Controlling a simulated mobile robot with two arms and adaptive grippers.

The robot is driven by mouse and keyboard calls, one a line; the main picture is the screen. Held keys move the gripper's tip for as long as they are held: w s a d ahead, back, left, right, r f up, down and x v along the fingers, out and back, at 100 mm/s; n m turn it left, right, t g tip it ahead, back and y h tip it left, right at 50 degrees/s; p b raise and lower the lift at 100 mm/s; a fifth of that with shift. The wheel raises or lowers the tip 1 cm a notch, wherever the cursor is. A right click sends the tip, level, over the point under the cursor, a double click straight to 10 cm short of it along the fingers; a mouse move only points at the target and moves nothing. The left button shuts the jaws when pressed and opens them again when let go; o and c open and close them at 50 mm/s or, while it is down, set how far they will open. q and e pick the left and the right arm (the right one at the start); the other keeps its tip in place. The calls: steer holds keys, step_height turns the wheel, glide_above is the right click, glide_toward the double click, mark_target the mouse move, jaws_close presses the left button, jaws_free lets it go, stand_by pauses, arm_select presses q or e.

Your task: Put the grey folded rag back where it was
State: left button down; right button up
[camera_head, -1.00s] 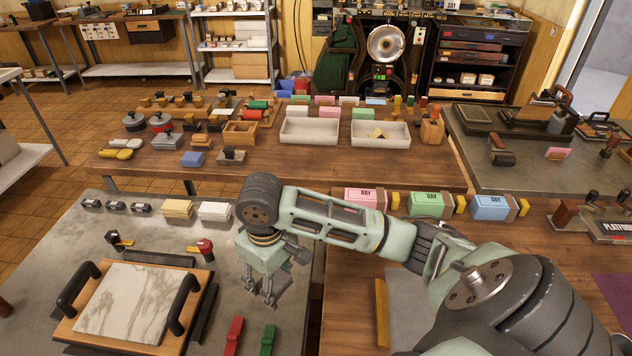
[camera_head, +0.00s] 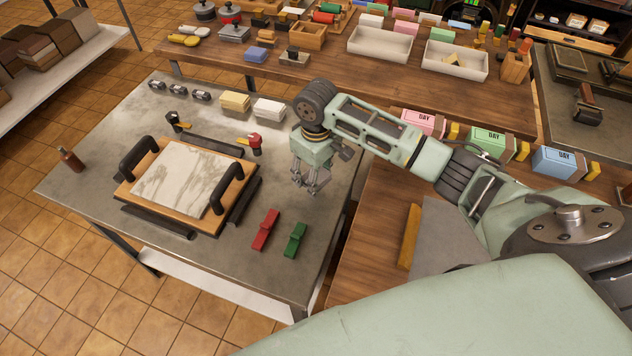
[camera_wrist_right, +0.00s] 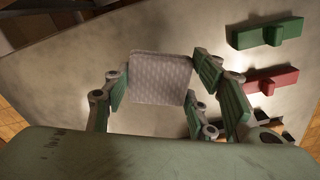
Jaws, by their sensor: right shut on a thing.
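My right gripper (camera_head: 312,182) is over the right part of the grey metal table (camera_head: 218,250), near its right edge. In the right wrist view, the grey quilted folded rag (camera_wrist_right: 160,78) is between the green finger pads of my right gripper (camera_wrist_right: 160,85), which is shut on it. The rag cannot be made out in the head view. The gripper's height above the tabletop is hard to tell. My left gripper is not in view.
A wooden board (camera_head: 130,195) with a pale slab (camera_head: 185,180) and black handles sits left of the gripper. A red block (camera_head: 265,230) and green block (camera_head: 295,239) lie in front. Yellowish (camera_head: 235,101) and white (camera_head: 269,108) stacks stand behind. Bare metal surrounds the blocks.

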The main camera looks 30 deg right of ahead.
steer(key=shift+w+f+p, duration=0.15)
steer(key=shift+f+p, duration=0.2)
steer(key=shift+f, duration=1.8)
steer(key=shift+f, duration=0.1)
steer(key=o, duration=1)
step_height(320, 180, up, 12)
steer(key=shift+r+b, duration=0.15)
steer(key=shift+b, duration=0.4)
